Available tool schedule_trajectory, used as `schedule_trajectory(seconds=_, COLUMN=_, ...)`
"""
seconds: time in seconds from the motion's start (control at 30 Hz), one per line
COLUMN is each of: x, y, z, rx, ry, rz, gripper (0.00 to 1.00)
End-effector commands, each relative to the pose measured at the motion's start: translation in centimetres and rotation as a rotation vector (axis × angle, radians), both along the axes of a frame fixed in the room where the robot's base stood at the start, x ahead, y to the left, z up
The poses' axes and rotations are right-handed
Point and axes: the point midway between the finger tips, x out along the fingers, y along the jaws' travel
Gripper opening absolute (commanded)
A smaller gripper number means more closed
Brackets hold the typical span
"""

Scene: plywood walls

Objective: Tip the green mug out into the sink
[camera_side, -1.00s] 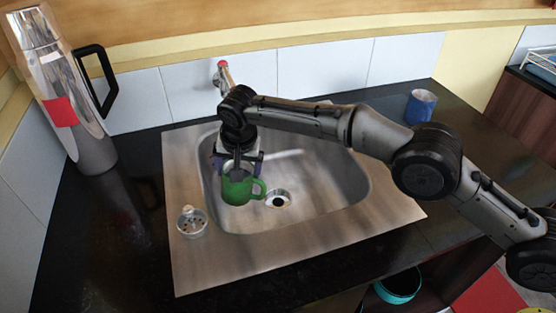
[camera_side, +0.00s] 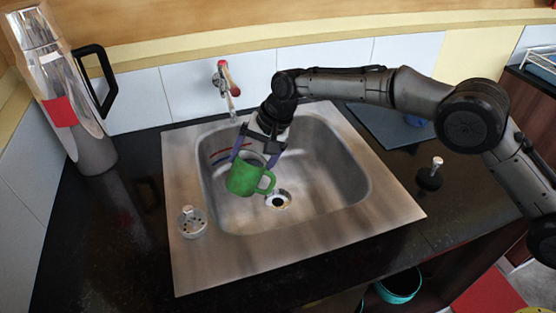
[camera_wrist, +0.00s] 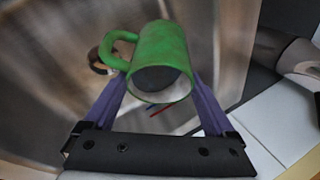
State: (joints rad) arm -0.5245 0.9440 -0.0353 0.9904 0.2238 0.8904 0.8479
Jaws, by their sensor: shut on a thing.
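The green mug (camera_side: 245,179) is held in the air over the left part of the metal sink (camera_side: 325,165), tilted, with its handle to the lower right. My gripper (camera_side: 256,160) has purple fingers on both sides of the mug and is shut on it. In the wrist view the mug (camera_wrist: 162,62) sits between the fingers (camera_wrist: 160,84) with its dark mouth facing the camera. I cannot tell what is inside. Thin red and blue strips (camera_side: 217,157) show at the sink's left side, behind the mug; I cannot tell what they are.
A red-handled tap (camera_side: 227,78) is at the back wall. A metal strainer (camera_side: 191,222) lies on the sink's left rim. A tall flask (camera_side: 75,115) stands on the left counter. A dark board (camera_side: 385,128) and a black knobbed stopper (camera_side: 430,175) are on the right counter.

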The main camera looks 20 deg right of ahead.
Motion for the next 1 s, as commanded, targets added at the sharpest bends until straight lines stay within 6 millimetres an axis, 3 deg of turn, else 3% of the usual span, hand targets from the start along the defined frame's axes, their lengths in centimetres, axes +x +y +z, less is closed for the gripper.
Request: schedule_trajectory(seconds=1.0, x=0.5, y=-1.5, z=0.8, rx=0.136, ry=0.035, rz=-0.001, gripper=0.00)
